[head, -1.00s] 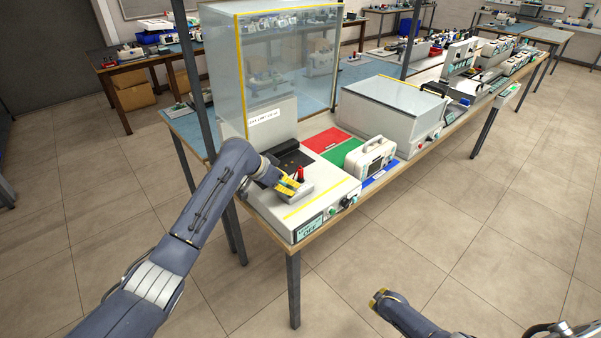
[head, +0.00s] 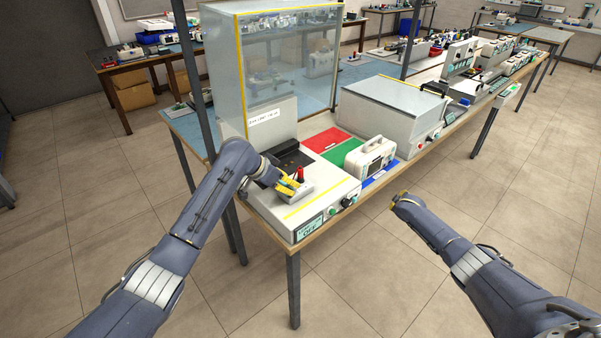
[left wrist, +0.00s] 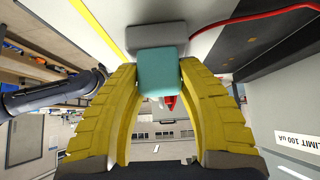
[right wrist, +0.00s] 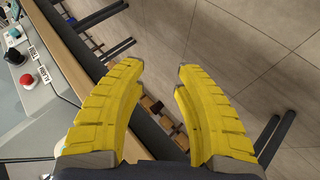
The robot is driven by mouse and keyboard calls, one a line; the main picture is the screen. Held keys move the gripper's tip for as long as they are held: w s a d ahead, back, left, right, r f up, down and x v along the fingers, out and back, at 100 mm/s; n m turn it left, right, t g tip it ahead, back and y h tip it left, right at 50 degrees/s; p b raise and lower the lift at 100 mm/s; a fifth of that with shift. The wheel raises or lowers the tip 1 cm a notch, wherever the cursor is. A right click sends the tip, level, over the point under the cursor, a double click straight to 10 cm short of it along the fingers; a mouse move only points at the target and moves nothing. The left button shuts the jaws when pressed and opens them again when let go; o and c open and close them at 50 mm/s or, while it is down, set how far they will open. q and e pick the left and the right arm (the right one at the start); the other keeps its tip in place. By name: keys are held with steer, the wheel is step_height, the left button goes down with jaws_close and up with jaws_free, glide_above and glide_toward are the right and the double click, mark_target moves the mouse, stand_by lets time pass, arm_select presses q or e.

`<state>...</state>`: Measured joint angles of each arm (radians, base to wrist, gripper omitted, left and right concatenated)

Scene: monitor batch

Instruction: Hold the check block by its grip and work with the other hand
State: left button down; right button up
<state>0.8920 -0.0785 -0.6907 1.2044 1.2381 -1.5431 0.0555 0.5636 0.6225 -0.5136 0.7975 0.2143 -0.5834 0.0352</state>
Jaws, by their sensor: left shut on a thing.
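My left gripper (head: 288,186) is at the tester on the near end of the bench. In the left wrist view its yellow fingers are shut on a teal grip (left wrist: 162,75), which joins a grey piece (left wrist: 156,37); I take these as the check block. A small red part (left wrist: 171,103) shows beyond the grip. In the head view a red knob (head: 300,174) stands just behind the fingers, and the block is largely hidden. My right gripper (right wrist: 161,72) is open and empty. In the head view it (head: 398,200) hangs over the floor, off the bench's front edge.
The tester (head: 330,203) has a display and knobs on its front. A clear-sided guard (head: 290,70) stands behind it. Red (head: 328,140) and green (head: 343,151) mats and a white handled meter (head: 371,157) lie to the right, then a grey lidded box (head: 392,112). Floor in front is clear.

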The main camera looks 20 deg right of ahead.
steer(key=w+d+r+t+h, duration=0.15)
steer(key=d+r, duration=0.35)
steer(key=r, duration=0.6)
steer(key=w+d+r+m+h, duration=0.1)
steer(key=w+d+r, duration=0.25)
steer(key=r, duration=0.65)
steer(key=w+d+r+t+h, duration=0.15)
steer(key=d+r, duration=0.35)
steer(key=r, duration=0.6)
step_height(320, 180, up, 7)
steer(key=w+m+g, duration=0.1)
steer(key=n+g+y, duration=0.7)
steer(key=y, duration=0.8)
glide_above(302, 177)
steer(key=s+d, duration=0.2)
steer(key=d, duration=0.1)
step_height(302, 177, down, 8)
steer(key=shift+d+x, duration=0.15)
steer(key=shift+x, duration=1.85)
steer(key=shift+d+x, duration=0.15)
steer(key=shift+x, duration=1.8)
steer(key=shift+f, duration=0.2)
